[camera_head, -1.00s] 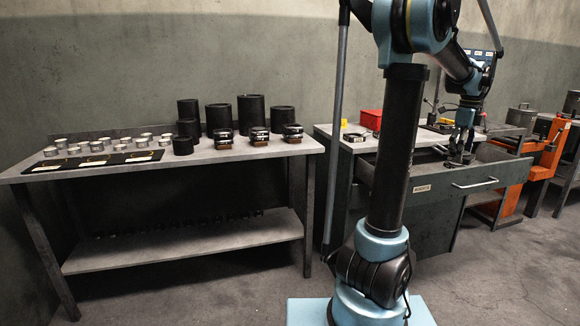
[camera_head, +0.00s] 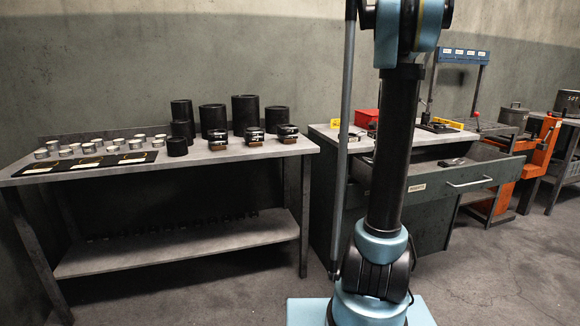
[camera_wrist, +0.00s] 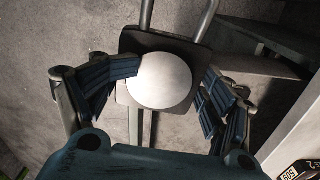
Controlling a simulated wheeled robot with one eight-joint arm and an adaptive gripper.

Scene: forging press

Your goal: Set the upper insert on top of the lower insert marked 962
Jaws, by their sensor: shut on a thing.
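My gripper shows in the wrist view (camera_wrist: 158,92), its blue-padded fingers shut on a piece with a round pale face (camera_wrist: 159,81) over a dark, square, rounded plate. I take this piece as the upper insert. Its underside is hidden. In the head view my gripper is not seen; only my arm's column shows. Small dark blocks with pale labels, possibly lower inserts, stand on the left table (camera_head: 217,140) (camera_head: 254,138) (camera_head: 288,134); their numbers are too small to read. A black piece with a white label reading about 509 (camera_wrist: 297,172) is cut off at the wrist view's lower right.
The left table (camera_head: 215,152) also holds black cylinders (camera_head: 245,114), pale discs (camera_head: 89,148) and dark mats. An open drawer (camera_head: 455,177) with a small dark item (camera_head: 452,162) juts from the right bench. A red bin (camera_head: 367,118) and a blue-topped press (camera_head: 462,56) stand there.

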